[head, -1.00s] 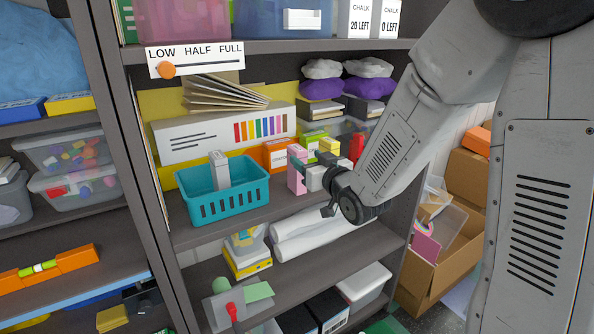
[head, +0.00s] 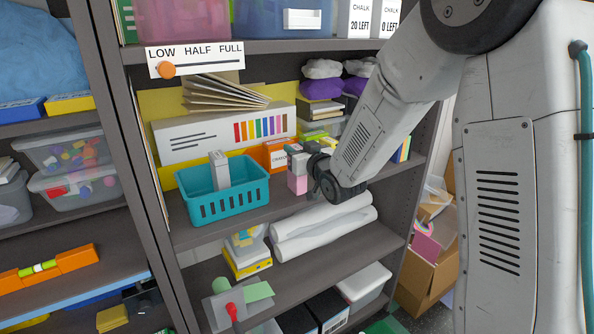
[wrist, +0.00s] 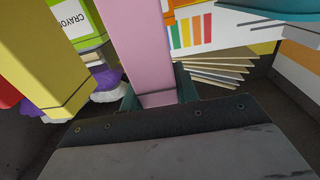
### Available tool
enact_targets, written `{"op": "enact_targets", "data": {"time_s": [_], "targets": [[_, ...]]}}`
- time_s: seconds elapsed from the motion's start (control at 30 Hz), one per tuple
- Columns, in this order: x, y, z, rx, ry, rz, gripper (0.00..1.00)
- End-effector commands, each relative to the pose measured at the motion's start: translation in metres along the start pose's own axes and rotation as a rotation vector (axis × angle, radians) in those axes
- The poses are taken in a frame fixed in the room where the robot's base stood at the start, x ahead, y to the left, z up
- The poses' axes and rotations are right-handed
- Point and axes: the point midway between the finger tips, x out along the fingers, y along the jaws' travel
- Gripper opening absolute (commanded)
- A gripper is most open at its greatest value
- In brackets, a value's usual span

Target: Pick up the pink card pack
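The pink card pack (head: 297,184) stands upright on the middle shelf, just right of the teal basket in the head view. My gripper (head: 299,160) is over its upper part and hides it there. In the wrist view the pack (wrist: 143,50) runs down between the two teal fingertips (wrist: 157,97). The fingertips lie close against both its sides with no clear gap, so my gripper looks shut on it. The pack appears to rest on the shelf.
A teal basket (head: 222,203) with a grey-white pack in it stands at the left. An orange crayon box (head: 276,154) is behind. A yellow box (wrist: 45,60) is close beside the pack in the wrist view. White rolls (head: 325,227) lie below.

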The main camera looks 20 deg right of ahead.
Motion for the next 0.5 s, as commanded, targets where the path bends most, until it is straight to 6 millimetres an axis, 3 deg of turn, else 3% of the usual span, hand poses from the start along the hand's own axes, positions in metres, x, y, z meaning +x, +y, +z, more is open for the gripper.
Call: {"op": "enact_targets", "data": {"time_s": [0.07,0.5], "targets": [[-0.0001,0.0001,0.0001,0.0,0.0,0.0,0.0],[0.0002,-0.0008,-0.0064,0.0,0.001,-0.001,0.0]]}}
